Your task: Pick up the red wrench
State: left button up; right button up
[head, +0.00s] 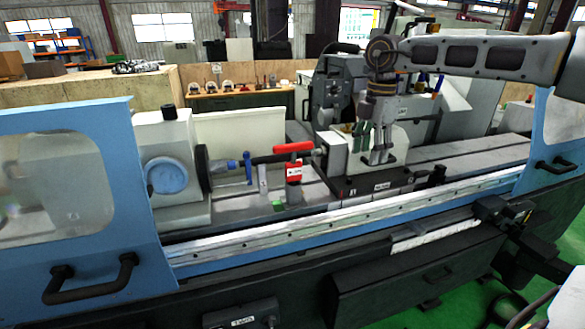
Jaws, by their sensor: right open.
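The red wrench (293,147) shows in the head view just left of the middle, on the bed of the blue grinder. Its red handle lies roughly level above a small red-labelled block (294,173), and I cannot tell whether it touches the block. A blue wrench-like piece (247,168) stands to its left. My left gripper is not in view.
A grey jointed arm (480,56) crosses the upper right. The workhead with a blue dial (167,176) stands left of the wrench. Blue doors with black handles (90,284) flank the opening. A long metal rail (330,227) runs along the front. A green block (277,206) lies on the bed.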

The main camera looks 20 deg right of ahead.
aim_at(294, 169)
jog(key=i+j, duration=0.2)
jog(key=i, duration=0.25)
jog(key=i+j, duration=0.2)
jog(key=i, duration=0.25)
